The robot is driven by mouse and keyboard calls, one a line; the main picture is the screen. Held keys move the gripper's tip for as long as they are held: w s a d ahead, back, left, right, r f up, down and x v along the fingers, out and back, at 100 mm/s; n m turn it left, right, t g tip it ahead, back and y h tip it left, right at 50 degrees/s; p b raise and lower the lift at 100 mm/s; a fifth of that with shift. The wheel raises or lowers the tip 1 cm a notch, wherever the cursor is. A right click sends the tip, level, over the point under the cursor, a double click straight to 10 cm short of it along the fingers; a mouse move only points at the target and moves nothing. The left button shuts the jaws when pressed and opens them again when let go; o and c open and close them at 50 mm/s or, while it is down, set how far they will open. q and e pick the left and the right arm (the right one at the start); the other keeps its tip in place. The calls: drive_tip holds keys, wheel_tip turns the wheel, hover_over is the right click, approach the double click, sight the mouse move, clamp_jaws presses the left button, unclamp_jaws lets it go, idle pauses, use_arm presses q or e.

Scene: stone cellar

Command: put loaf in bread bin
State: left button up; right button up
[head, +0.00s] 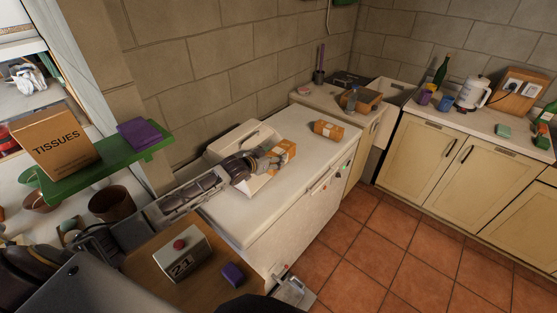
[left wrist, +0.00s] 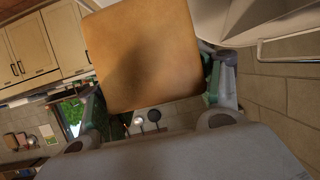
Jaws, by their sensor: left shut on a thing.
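My left gripper (head: 268,162) is shut on an orange-brown block with rounded corners, which I take to be the loaf (head: 286,149). The loaf fills the upper middle of the left wrist view (left wrist: 145,55), between the two fingers (left wrist: 160,100). A white open container, apparently the bread bin (head: 232,139), stands on the white worktop against the wall, just behind and left of the gripper. The forearm and gripper cover part of it. The loaf is at its right front side; I cannot tell whether they touch.
Another orange-brown package (head: 328,130) lies on the worktop to the right. A green shelf (head: 105,172) with a tissue box (head: 55,142) juts out at the left. Bare worktop (head: 275,195) lies before the gripper.

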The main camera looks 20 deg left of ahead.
use_arm(q)
drive_tip(key=shift+w+a+f, duration=0.1)
drive_tip(key=shift+a+f, duration=0.1)
drive_tip(key=shift+a, duration=0.1)
idle(0.4)
